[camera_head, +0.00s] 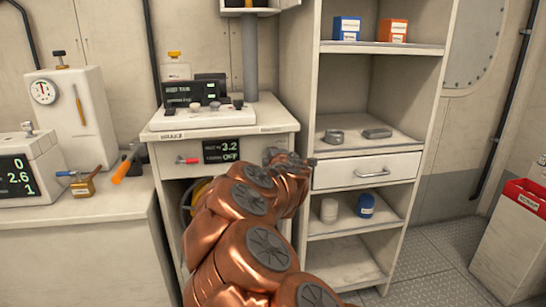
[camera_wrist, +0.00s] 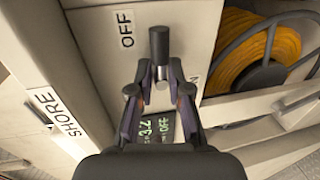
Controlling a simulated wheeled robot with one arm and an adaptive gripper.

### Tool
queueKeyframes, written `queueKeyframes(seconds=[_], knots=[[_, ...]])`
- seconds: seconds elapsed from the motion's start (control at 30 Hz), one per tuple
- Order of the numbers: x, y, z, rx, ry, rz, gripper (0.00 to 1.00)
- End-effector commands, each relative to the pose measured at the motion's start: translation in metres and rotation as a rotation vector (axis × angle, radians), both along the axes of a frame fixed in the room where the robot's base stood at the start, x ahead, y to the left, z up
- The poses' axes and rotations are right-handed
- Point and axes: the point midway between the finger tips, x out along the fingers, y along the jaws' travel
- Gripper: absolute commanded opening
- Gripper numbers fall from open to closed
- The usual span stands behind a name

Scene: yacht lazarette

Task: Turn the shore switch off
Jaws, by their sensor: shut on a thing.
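The shore switch (camera_wrist: 160,45) shows in the wrist view as a metal lever with a black tip, standing between my fingertips. My gripper (camera_wrist: 160,75) is shut on this lever. A SHORE label (camera_wrist: 58,112) is on the left, and an OFF label (camera_wrist: 125,28) is above and left of the lever. Another label beside the right finger is mostly covered. In the head view my gripper (camera_head: 288,158) is at the cabinet front's right edge, where my arm hides the switch. A display (camera_head: 222,151) there reads 3.2 and OFF.
A red-handled lever (camera_head: 188,160) sits left of the display. A yellow coil (camera_wrist: 262,45) lies in the opening by the switch. A shelf with a drawer (camera_head: 352,172) stands close on the right. A counter with gauges (camera_head: 75,205) is on the left.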

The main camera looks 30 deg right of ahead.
Motion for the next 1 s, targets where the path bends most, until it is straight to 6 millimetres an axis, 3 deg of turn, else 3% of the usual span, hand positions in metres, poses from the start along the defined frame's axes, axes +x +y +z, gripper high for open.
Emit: queueKeyframes(seconds=[0.37,0.4,0.57,1.0], knots=[[0.0005,0.0007,-0.0034,-0.004,0.008,0.003,0.0],[0.0004,0.0006,-0.0034,-0.004,0.008,0.003,0.22],[0.0001,0.0,-0.0025,-0.002,0.005,0.001,0.38],[-0.0057,0.0027,0.0011,-0.003,0.001,0.001,0.38]])
